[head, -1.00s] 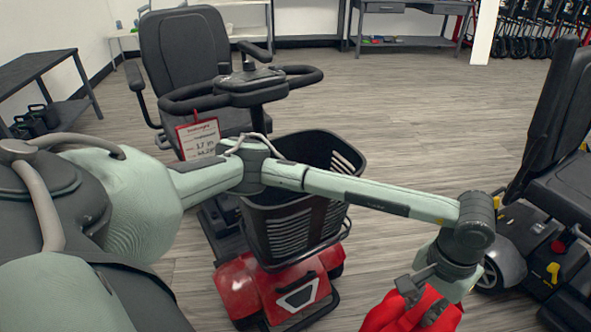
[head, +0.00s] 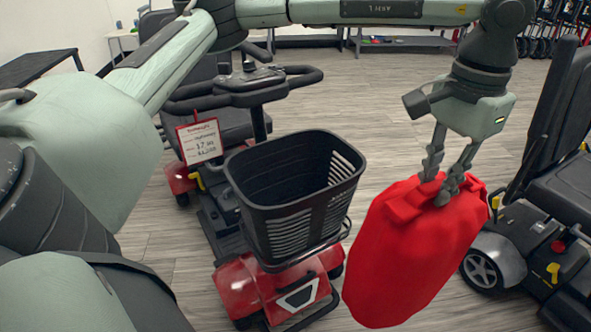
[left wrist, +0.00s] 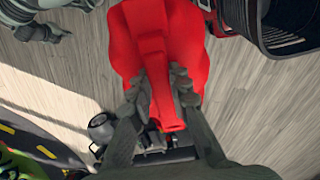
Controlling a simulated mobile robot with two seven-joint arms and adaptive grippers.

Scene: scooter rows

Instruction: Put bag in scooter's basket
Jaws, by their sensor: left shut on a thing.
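The red bag (head: 412,255) hangs from my left gripper (head: 442,188), which is shut on its top. The bag is in the air to the right of the scooter's basket, its top near the height of the basket rim in the head view. The black basket (head: 300,222) is on the front of the red scooter (head: 262,290), and the part of its inside that shows is empty. In the left wrist view the bag (left wrist: 155,50) is between the fingers (left wrist: 160,95), and the basket (left wrist: 278,25) is at the upper right.
A price tag (head: 199,141) hangs at the scooter's handlebar (head: 243,88). A second scooter (head: 560,215) stands close at the right, beside the bag. A dark table (head: 40,68) is at the left. Open wooden floor (head: 400,130) lies behind the basket.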

